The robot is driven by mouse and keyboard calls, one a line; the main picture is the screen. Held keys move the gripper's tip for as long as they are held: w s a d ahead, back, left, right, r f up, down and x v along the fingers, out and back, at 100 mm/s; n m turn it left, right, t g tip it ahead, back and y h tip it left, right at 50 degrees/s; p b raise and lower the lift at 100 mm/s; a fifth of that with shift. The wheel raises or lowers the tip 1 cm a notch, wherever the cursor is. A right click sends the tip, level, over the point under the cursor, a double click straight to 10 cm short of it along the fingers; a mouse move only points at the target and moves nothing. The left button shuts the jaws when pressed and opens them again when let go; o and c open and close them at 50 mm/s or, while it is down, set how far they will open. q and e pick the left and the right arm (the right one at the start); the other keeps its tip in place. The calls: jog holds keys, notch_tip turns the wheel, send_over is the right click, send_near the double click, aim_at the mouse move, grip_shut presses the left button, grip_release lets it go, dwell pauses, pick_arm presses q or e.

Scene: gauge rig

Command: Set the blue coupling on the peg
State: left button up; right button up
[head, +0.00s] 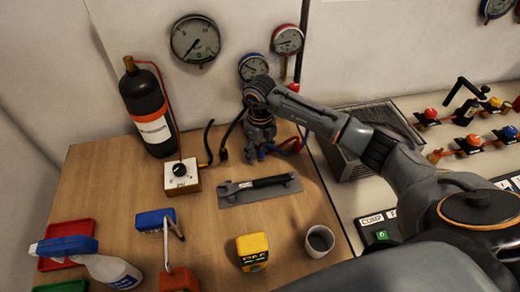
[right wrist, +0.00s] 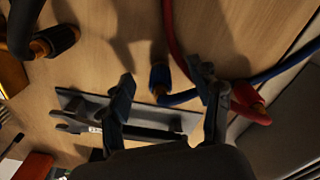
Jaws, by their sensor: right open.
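In the right wrist view the blue coupling (right wrist: 160,78), with a brass tip, lies between the fingers of my right gripper (right wrist: 164,88) with gaps on both sides. A blue hose (right wrist: 275,75) runs from it to the right. In the head view my right gripper (head: 260,148) is low over the back of the wooden table, beside the hoses, and hides most of the coupling. It is open and empty. I cannot make out the peg in either view. My left gripper is not in view.
A red coupling (right wrist: 247,97) and black coupling (right wrist: 58,40) flank the blue one. A gas bottle (head: 150,110) stands at the back left.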

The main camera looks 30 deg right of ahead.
notch_tip(320, 180, up, 12)
dwell(0.5)
dwell(0.3)
